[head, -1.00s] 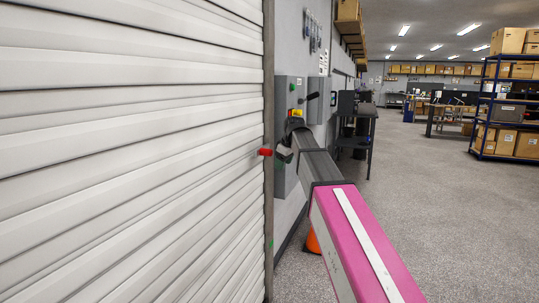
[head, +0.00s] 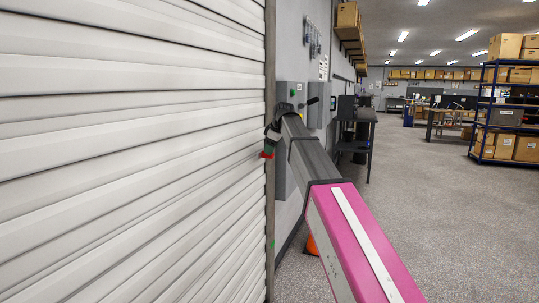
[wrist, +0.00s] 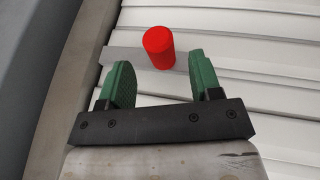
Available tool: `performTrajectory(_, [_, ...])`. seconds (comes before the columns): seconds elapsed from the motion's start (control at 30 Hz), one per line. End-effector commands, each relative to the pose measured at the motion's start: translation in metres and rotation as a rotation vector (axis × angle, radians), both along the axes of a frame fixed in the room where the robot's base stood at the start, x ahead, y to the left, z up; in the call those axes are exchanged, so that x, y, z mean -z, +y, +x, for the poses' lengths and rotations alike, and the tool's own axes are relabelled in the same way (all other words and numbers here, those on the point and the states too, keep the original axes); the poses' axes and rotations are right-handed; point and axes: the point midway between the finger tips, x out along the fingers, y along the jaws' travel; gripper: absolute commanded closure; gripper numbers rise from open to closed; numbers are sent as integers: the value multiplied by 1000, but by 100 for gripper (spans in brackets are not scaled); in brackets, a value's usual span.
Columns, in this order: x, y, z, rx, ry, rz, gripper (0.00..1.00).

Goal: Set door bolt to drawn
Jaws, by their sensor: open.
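The door bolt shows as a red cylindrical knob (wrist: 159,47) in the wrist view, standing out from a grey bar at the edge of the white slatted shutter. In the head view the red knob (head: 266,155) is at the shutter's right edge, partly covered by my gripper. My gripper (wrist: 157,82) is open, with green pads on both fingers. Nothing is held. Contact with the knob does not show.
The white shutter (head: 130,150) fills the left. A grey control box (head: 290,93) is on the wall behind my arm. An orange cone (head: 311,244) stands low by the wall. The floor at right is open, with blue shelving (head: 489,110) farther back.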

Motion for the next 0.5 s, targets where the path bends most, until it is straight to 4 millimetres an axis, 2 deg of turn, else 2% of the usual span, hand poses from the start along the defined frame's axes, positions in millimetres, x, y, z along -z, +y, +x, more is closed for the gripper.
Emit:
performTrajectory(0.1, [17, 5, 6, 0, 2, 0, 42])
performTrajectory(0.2, [25, 8, 10, 0, 1, -1, 42])
performTrajectory(0.5, [33, 11, 13, 0, 0, 0, 42])
